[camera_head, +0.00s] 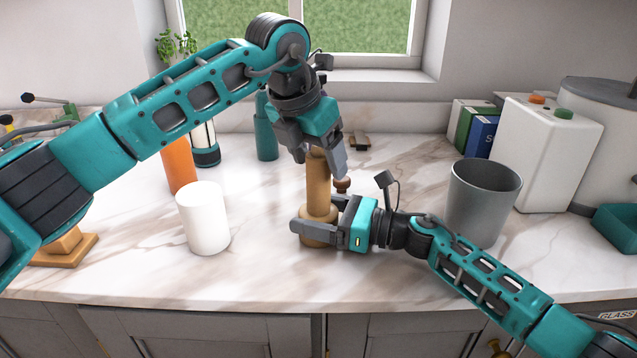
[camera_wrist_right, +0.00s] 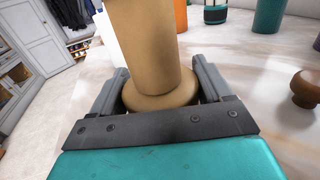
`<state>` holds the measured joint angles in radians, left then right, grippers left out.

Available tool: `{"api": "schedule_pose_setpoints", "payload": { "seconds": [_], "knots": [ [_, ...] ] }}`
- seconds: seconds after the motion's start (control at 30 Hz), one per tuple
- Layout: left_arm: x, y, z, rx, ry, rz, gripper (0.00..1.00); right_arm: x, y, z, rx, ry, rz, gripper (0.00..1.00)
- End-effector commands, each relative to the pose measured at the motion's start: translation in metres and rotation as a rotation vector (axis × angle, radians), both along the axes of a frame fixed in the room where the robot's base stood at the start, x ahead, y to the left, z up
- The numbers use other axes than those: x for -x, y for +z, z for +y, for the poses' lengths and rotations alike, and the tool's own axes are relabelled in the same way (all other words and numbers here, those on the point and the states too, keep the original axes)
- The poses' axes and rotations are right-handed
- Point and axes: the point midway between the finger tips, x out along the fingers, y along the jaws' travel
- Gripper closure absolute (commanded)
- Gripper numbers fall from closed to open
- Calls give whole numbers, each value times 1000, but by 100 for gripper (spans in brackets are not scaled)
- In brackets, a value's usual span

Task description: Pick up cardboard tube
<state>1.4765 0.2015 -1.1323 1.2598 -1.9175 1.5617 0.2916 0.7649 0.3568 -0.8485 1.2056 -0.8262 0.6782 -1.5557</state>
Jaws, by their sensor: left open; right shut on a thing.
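The cardboard tube (camera_head: 318,190) is a tan cylinder standing upright near the middle of the counter, with a wider round foot. It also shows large in the right wrist view (camera_wrist_right: 149,45). My right gripper (camera_head: 313,219) is shut on the tube low down, with one finger on each side near the round foot (camera_wrist_right: 165,99). My left gripper (camera_head: 319,168) is open and points down at the tube's top, its fingers on either side of it. The left fingers partly hide the top, and I cannot tell whether they touch it.
A white cup (camera_head: 203,218) stands left of the tube, with an orange cylinder (camera_head: 179,165) and a teal bottle (camera_head: 265,130) behind. A small brown knob-shaped object (camera_head: 342,185) is close behind the tube. A grey bin (camera_head: 482,200) stands right. The counter's front strip is clear.

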Motion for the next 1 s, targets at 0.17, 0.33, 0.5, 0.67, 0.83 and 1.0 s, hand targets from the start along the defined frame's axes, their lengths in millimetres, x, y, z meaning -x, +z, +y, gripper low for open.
{"api": "schedule_pose_setpoints", "payload": {
  "seconds": [0.17, 0.33, 0.5, 0.67, 0.83, 1.0],
  "knots": [
    [-1, -2, -1, 0, 0, 0, 26, 0, 0, 0, 0, -1, 0, 60],
    [-1, -2, 0, 0, 0, 0, 38, 0, 0, 0, 0, -1, 0, 60],
    [-1, -2, 0, 0, 0, 0, 54, 0, 0, 0, 0, -1, 0, 60],
    [-1, -2, 0, 0, 0, 0, 69, 0, 0, 0, 0, -1, 0, 60],
    [-1, -2, 0, -1, 0, -1, 86, 0, 0, 0, 0, 0, 0, 60],
    [-1, -2, 0, 1, 0, -1, 99, 0, 0, 0, 0, 0, 0, 60]
  ]
}}
